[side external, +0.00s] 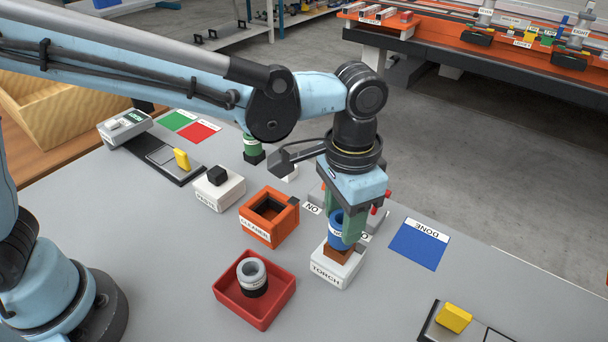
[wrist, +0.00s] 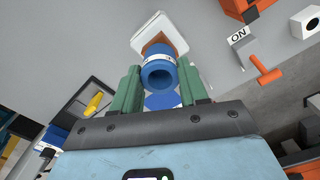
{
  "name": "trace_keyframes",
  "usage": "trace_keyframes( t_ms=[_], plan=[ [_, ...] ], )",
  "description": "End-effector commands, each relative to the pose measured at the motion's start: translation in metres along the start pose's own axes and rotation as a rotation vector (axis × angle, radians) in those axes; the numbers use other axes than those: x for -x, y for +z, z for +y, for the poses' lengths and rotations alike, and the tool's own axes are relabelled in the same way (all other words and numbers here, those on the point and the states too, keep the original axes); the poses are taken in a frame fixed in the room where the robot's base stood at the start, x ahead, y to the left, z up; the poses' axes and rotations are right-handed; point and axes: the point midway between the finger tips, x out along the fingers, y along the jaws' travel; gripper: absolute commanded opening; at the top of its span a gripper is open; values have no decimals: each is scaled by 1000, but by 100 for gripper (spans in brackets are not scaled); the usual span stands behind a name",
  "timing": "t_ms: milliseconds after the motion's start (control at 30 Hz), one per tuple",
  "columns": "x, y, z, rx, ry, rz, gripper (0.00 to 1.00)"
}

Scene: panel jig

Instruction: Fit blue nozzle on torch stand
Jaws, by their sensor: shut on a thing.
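The blue nozzle (side external: 336,229), a ring-like cylinder with a white label, is between the green fingers of my gripper (side external: 347,222). In the wrist view the fingers of my gripper (wrist: 158,70) are shut on both sides of the nozzle (wrist: 158,75), whose open round end faces the camera. The torch stand (side external: 335,270) is a white block marked TORCH with a brown-orange top piece, directly below the nozzle. It also shows in the wrist view (wrist: 168,32), just beyond the nozzle. The nozzle's lower end meets the brown piece in the picture; I cannot tell whether it is seated.
An orange cleaner box (side external: 268,218) and a red tray (side external: 240,307) holding a grey ring-shaped part (side external: 251,270) stand left of the torch stand. A small panel with red knobs (side external: 376,210) sits close behind. The blue DONE mat (side external: 419,243) at right is bare.

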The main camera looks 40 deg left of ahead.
Motion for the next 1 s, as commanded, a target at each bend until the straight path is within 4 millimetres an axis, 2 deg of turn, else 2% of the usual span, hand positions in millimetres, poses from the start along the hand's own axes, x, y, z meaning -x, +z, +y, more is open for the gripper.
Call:
trace_keyframes(
  t_ms=[333,367,533,867,1000],
  plan=[
    [-8,0,0,0,0,0,7],
    [-8,0,0,0,0,0,45],
    [-8,0,0,0,0,0,71],
    [-6,0,0,0,0,0,73],
    [4,0,0,0,0,0,73]
  ],
)
